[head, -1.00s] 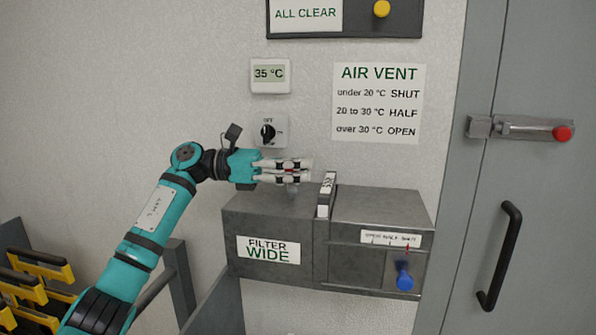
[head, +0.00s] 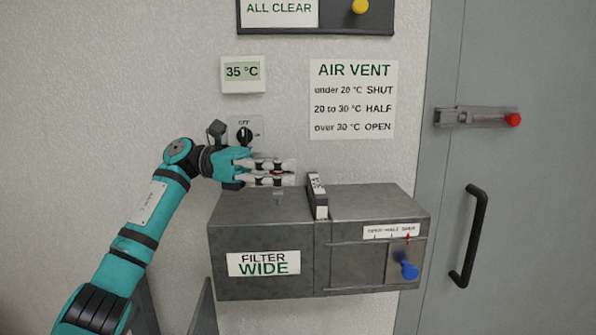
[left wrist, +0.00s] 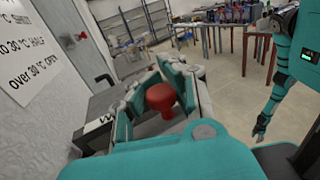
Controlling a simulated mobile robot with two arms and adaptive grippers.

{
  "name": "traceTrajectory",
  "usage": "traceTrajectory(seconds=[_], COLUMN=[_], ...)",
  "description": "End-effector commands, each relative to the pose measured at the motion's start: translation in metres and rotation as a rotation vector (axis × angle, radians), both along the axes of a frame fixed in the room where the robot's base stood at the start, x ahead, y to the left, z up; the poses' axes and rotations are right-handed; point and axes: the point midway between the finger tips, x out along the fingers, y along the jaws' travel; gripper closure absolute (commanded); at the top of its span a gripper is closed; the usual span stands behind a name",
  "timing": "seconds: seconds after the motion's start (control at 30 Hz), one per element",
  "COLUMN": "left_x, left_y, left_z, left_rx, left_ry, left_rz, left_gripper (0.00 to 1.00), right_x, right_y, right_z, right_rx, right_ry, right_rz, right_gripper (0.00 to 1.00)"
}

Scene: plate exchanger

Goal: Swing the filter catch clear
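My left gripper (head: 283,173) is just above the top of the grey metal box with the "FILTER WIDE" label (head: 264,264). A red knob (left wrist: 160,97) sits between its fingers in the left wrist view. The fingers (left wrist: 160,92) stand on both sides of the knob and look open, with some room beside it. I cannot tell for sure which part is the catch.
A raised strip with a white label (head: 317,196) stands on the box just right of the fingertips. A blue knob (head: 409,270) is on the box front. A dial (head: 245,134) is on the wall behind the gripper. A grey door with a black handle (head: 468,236) is at right.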

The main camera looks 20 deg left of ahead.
Motion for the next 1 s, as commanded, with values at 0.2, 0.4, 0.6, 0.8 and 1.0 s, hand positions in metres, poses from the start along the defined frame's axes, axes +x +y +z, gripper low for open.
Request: traceTrajectory(seconds=[0.2,0.4,0.6,0.8,1.0], left_x=[0.001,0.001,0.001,0.0,0.0], left_y=[0.008,0.008,0.006,0.004,0.003], left_z=[0.002,0.002,0.001,0.0,0.006], left_rx=[-0.004,-0.004,-0.001,0.0,0.0], left_ry=[0.0,0.001,0.001,0.001,-0.002], left_rz=[0.014,0.014,0.01,0.006,0.005], left_gripper=[1.0,0.85,0.59,0.52,0.52], right_x=[0.003,0.003,0.003,0.003,0.001], right_y=[0.004,0.008,0.01,0.012,0.003], right_z=[0.0,0.0,0.0,0.0,0.0], right_rx=[0.005,0.01,0.012,0.015,0.003], right_ry=[-0.003,-0.004,-0.004,-0.004,-0.001], right_rz=[0.002,0.004,0.004,0.003,0.004], right_gripper=[0.6,0.6,0.6,0.6,0.6])
